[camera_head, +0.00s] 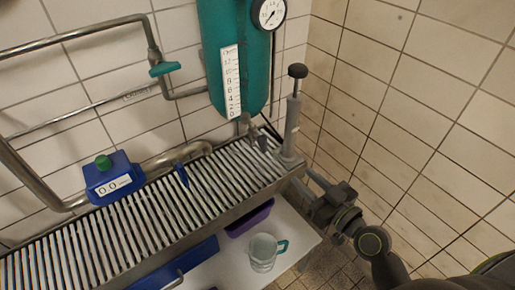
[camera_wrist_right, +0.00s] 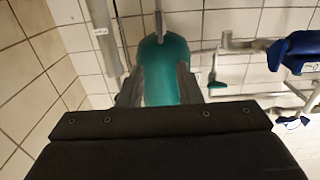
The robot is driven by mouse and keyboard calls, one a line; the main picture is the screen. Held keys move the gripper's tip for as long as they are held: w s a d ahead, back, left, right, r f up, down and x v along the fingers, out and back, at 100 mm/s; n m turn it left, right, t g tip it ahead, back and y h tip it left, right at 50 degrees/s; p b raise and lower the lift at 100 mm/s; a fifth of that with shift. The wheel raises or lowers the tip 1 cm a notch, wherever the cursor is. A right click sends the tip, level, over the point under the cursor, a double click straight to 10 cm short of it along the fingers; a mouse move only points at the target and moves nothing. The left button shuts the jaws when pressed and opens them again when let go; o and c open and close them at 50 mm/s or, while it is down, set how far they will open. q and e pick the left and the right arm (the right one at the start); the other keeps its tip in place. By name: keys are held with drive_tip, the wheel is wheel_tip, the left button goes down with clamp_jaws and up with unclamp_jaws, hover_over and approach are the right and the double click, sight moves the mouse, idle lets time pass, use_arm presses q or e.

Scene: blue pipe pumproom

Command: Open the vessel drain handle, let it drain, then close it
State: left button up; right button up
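The teal vessel (camera_head: 225,55) with a white level scale (camera_head: 231,82) hangs on the tiled wall at the top; it also shows in the right wrist view (camera_wrist_right: 163,60). Under it a grey outlet with a small grey handle (camera_head: 262,141) sits above the slatted grate; I cannot tell whether it is open or shut. My right gripper (camera_head: 305,186) is at the grate's right end, in front of the grey post and apart from the outlet. In the right wrist view its two fingers (camera_wrist_right: 160,78) stand apart with nothing between them. My left gripper is not in view.
A grey post with a black knob (camera_head: 297,71) stands close to my right gripper. A clear jug (camera_head: 263,253) and a purple tray (camera_head: 249,218) are below. A teal-handled valve (camera_head: 164,69) is on the pipes.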

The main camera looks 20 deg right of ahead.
sight(266, 141)
drive_tip(key=p+x, duration=0.1)
drive_tip(key=x, duration=0.4)
drive_tip(key=p+x, duration=0.2)
drive_tip(key=x, duration=0.3)
drive_tip(key=p+x, duration=0.1)
drive_tip(key=x, duration=0.5)
drive_tip(key=shift+r, duration=0.35)
drive_tip(key=shift+w+a+f+p, duration=0.1)
drive_tip(key=shift+w+a+p, duration=0.2)
drive_tip(key=shift+w, duration=0.35)
clamp_jaws()
